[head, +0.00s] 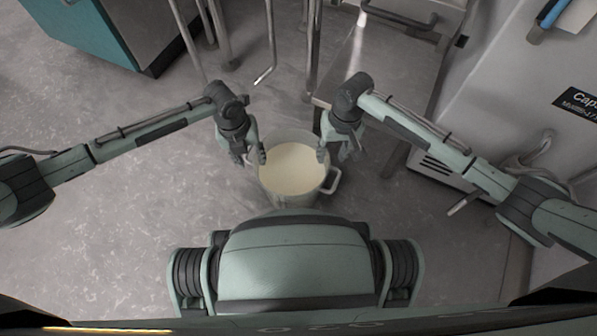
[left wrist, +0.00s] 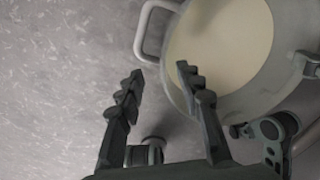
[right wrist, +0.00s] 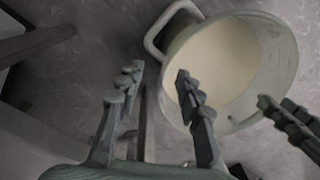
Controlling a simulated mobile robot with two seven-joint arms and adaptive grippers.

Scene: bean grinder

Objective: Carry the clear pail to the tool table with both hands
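The clear pail (head: 273,190) stands on the floor in front of me, with a cream-coloured filling. A loop handle sticks out from its near right side in the head view. The pail also shows in the left wrist view (left wrist: 245,108) and the right wrist view (right wrist: 284,72). My left gripper (head: 250,156) is open at the pail's left rim. My right gripper (head: 334,153) is open at its right rim. In each wrist view one finger overlaps the pail's edge and the other is outside it. I cannot tell whether either finger touches the pail. Nothing is held.
A metal table (head: 385,85) with legs stands close behind and right of the pail. A large pale machine (head: 500,100) fills the right side. Metal legs rise behind the pail, and a teal cabinet (head: 85,30) stands at the far left. The left floor is clear.

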